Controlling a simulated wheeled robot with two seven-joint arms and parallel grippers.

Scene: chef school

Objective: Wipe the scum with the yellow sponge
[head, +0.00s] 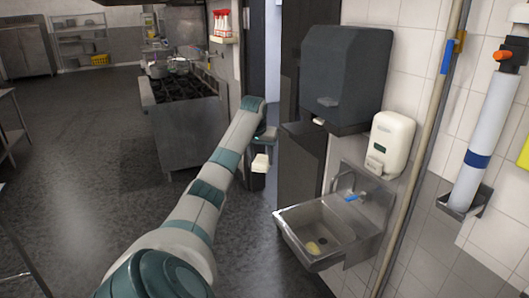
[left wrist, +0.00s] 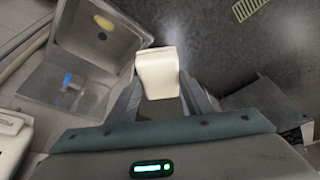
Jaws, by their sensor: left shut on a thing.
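My left gripper (head: 262,148) is shut on a pale cream-yellow block, the sponge (head: 261,163), held in the air left of the sink. In the left wrist view the sponge (left wrist: 158,72) sticks out between the two fingers. A steel sink (head: 290,229) hangs on the wall. A yellowish patch, the scum (head: 312,248), lies on its basin floor. It also shows in the left wrist view (left wrist: 105,22), near a small yellow-brown spot. The sponge is apart from the sink. My right gripper is in neither view.
A dark towel dispenser (head: 340,75) and a white soap dispenser (head: 390,143) are on the wall above the sink. The faucet (head: 342,182) rises at the sink's back. A stove (head: 185,115) stands behind my arm; the floor left of the sink is clear.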

